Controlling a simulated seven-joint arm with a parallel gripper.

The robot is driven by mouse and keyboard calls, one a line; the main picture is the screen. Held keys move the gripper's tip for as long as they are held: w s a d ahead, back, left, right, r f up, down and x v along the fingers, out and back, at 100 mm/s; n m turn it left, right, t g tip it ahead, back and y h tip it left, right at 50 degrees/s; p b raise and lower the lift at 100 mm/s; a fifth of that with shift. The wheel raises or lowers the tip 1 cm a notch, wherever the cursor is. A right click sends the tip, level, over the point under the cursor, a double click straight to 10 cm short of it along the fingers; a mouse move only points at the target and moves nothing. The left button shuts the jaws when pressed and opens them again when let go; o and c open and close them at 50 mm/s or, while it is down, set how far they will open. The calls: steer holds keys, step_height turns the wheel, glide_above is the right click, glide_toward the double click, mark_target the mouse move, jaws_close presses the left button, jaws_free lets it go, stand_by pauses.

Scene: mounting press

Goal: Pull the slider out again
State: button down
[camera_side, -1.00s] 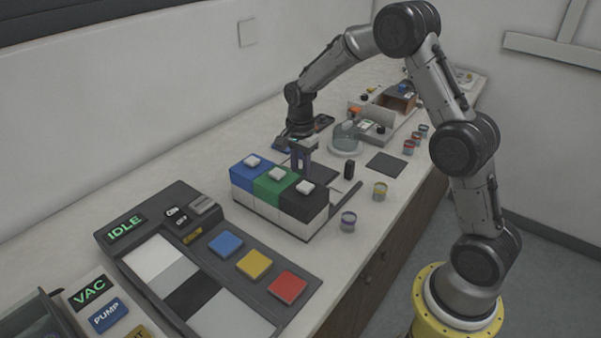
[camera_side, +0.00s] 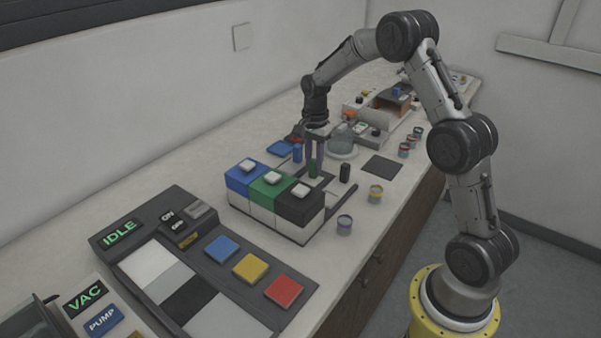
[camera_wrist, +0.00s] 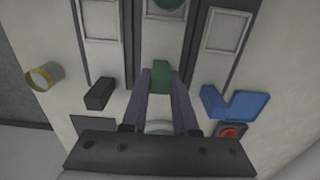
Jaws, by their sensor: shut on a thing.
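A mould box with blue (camera_side: 242,178), green (camera_side: 270,190) and black (camera_side: 299,206) topped blocks stands mid-bench, each with a pale cap on top. Behind it runs a slider track with upright handles: green (camera_side: 313,169), black (camera_side: 345,172) and blue (camera_side: 297,153). My gripper (camera_wrist: 160,80) is shut on the green handle (camera_wrist: 160,76), with a finger on each side, apart from the box. The black handle (camera_wrist: 100,93) and blue handle (camera_wrist: 211,100) stand free on either side. A green disc (camera_wrist: 167,4) is cut off at the middle lane's top.
A control panel (camera_side: 193,265) reading IDLE, with blue, yellow and red buttons, lies in front of the box. Small jars (camera_side: 344,224) (camera_side: 375,194) stand at the right. A round glass dish (camera_side: 342,147) and a dark mat (camera_side: 383,166) lie behind. A blue tile (camera_wrist: 247,106) lies beside the blue handle.

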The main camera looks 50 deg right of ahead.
steer(key=shift+d+r, duration=0.1)
steer(key=shift+d, duration=1.85)
steer(key=c, duration=0.7)
jaws_free()
step_height(320, 180, up, 14)
steer(key=shift+f, duration=0.1)
